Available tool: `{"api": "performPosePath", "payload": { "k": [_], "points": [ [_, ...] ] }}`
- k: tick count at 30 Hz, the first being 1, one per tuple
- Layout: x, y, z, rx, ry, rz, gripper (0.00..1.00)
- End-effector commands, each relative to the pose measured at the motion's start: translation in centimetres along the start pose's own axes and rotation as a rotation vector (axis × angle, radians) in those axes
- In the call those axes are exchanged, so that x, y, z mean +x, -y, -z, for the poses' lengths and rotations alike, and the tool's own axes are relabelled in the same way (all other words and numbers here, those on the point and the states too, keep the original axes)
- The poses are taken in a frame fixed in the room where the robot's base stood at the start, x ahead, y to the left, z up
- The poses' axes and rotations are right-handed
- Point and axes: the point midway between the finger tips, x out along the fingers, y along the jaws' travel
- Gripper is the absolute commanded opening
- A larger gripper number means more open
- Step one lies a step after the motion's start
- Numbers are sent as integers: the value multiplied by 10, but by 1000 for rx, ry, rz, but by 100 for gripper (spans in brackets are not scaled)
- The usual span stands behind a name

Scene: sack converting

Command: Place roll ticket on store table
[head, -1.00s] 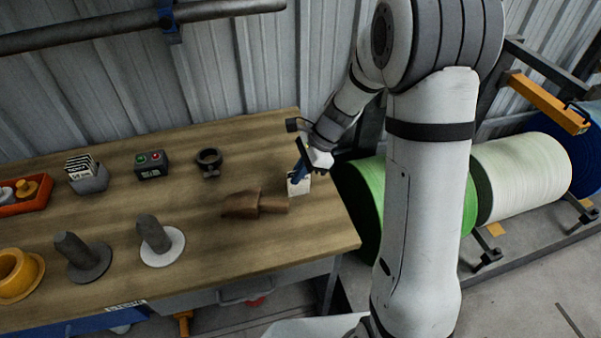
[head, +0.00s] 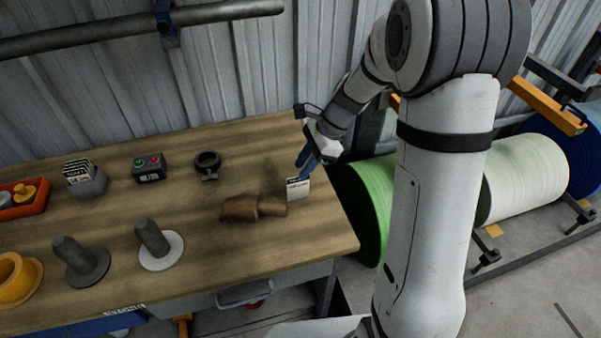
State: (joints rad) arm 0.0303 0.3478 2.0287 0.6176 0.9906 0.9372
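The roll ticket (head: 297,189), a small white card with dark print along its top, is at the right end of the wooden store table (head: 205,260). It looks propped up rather than flat, though its base is hard to make out. My gripper (head: 305,166) has blue fingers pointing down, just above and behind the ticket. The fingers appear spread, with nothing visible between them. A small gap seems to separate them from the card.
A brown scoop-like tool (head: 252,208) lies just left of the ticket. A black ring clamp (head: 207,164), a button box (head: 149,167), a card holder (head: 88,180) and two spindles stand further left. Green (head: 362,205) and white (head: 526,178) rolls are right of the table.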

Motion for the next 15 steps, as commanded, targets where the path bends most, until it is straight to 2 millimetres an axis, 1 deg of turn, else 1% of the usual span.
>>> {"api": "performPosePath", "payload": {
  "k": [1, 6, 9, 13, 15],
  "points": [
    [-14, 1, 0, 1, -1, 6, 24],
    [-48, 0, 0, 0, -2, 4, 24],
    [-62, 1, 0, 1, -1, 3, 24],
    [-72, 0, 0, -2, -1, 1, 24],
    [-77, -5, -2, -28, -13, 2, 24]
  ]
}}
